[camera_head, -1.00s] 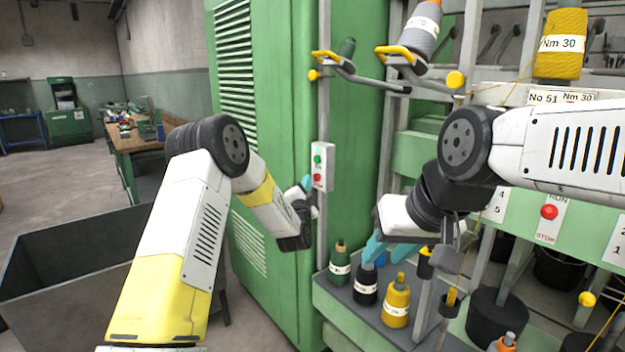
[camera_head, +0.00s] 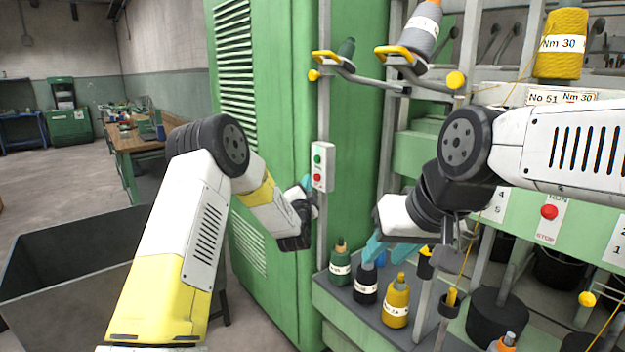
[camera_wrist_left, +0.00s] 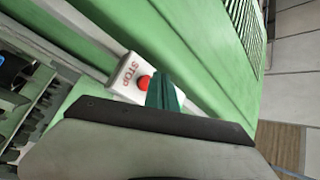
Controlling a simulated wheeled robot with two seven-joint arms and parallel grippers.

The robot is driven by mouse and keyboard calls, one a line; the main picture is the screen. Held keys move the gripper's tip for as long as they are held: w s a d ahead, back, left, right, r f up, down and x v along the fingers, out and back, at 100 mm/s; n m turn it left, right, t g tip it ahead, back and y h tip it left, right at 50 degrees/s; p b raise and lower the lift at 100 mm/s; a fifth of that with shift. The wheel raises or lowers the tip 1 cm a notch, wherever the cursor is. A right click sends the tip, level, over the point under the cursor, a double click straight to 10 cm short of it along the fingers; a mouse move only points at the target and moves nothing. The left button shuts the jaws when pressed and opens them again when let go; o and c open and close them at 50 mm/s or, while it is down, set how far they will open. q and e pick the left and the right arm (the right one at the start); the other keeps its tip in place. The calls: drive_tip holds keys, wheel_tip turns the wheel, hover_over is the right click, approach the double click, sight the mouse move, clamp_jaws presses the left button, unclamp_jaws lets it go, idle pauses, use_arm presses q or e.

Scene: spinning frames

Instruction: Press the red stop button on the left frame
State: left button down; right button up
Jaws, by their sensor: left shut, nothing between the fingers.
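In the left wrist view, the red button (camera_wrist_left: 144,83) sits beside the word STOP. My left gripper (camera_head: 307,184) has its teal fingers shut and empty, just left of the box at the red button's height. In that wrist view the fingertips (camera_wrist_left: 163,92) are right beside the red button; I cannot tell whether they touch it. My right gripper (camera_head: 376,249) hangs over the bobbin shelf, its opening unclear.
Bobbins in green, black and yellow (camera_head: 396,304) stand on the grey shelf (camera_head: 348,301) below the right gripper. Another red stop button (camera_head: 549,212) is on the frame at right. A dark open bin (camera_head: 75,262) stands at left. Tall green cabinet (camera_head: 263,100) lies behind my left arm.

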use_arm(q)
drive_tip(key=shift+d, duration=0.15)
drive_tip(key=shift+w+d, duration=0.2)
drive_tip(key=shift+w, duration=0.05)
drive_tip(key=shift+w+d, duration=0.3)
drive_tip(key=shift+d, duration=0.1)
idle(0.7)
idle(0.3)
drive_tip(key=shift+s+a, duration=0.6)
drive_tip(key=shift+a, duration=0.1)
drive_tip(key=shift+s+a, duration=0.75)
drive_tip(key=shift+a, duration=0.3)
drive_tip(key=shift+s+a, duration=0.7)
drive_tip(key=shift+a, duration=0.3)
drive_tip(key=shift+r, duration=0.1)
